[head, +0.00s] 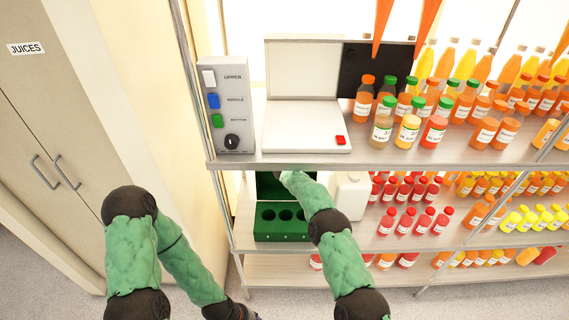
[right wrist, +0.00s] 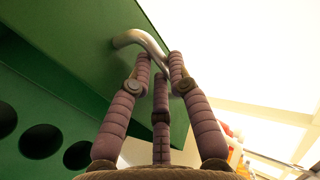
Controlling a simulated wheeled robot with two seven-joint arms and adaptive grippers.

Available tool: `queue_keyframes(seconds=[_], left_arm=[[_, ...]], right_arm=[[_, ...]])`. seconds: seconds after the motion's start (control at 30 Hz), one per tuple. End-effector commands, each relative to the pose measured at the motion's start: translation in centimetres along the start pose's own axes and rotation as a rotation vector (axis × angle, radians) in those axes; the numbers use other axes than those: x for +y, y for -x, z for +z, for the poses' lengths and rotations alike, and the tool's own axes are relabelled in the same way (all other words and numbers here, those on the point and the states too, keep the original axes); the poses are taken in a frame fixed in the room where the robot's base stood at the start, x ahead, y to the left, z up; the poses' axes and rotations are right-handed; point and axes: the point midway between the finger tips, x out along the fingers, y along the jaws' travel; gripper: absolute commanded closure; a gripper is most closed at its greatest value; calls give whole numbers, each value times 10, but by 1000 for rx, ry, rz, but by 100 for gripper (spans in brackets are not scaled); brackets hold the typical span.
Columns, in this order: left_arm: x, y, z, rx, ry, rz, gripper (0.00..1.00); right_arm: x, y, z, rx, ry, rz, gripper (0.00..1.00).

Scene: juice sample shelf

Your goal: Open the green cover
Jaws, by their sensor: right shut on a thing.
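The green box (head: 283,236) stands on the middle shelf, with a row of round holes in its top. Its green cover (head: 266,184) stands raised at the back of the box, partly hidden by my right arm in the head view. In the right wrist view the cover (right wrist: 75,30) slants above the dark holes and carries a curved metal handle (right wrist: 130,38). My right gripper (right wrist: 161,64) has its fingers closed around this handle.
Above are a white device (head: 305,125) with a raised lid and red button, and a button panel (head: 229,110). A white jug (head: 352,195) stands close right of my right forearm. Several juice bottles (head: 410,125) fill the shelves further right. A cupboard (head: 50,130) is at left.

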Motion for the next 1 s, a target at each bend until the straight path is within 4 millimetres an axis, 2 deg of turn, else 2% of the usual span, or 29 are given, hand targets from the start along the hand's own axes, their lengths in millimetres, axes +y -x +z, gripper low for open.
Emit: queue_keyframes(seconds=[0.03, 0.43, 0.47, 0.53, 1.0], left_arm=[[0, 0, 0, 0, 0, 0, 60], [0, 0, 0, 0, 0, 0, 60], [0, 0, 0, 0, 0, 0, 60], [0, 0, 0, 0, 0, 0, 60], [0, 0, 0, 0, 0, 0, 60]], right_arm=[[-25, 7, 0, -6, -1, -38, 100], [-26, 8, 1, -7, 1, -39, 100], [-26, 8, 1, -7, 1, -39, 78], [-26, 8, 1, -6, 0, -39, 58], [-25, 8, 0, -6, -4, -37, 57]])
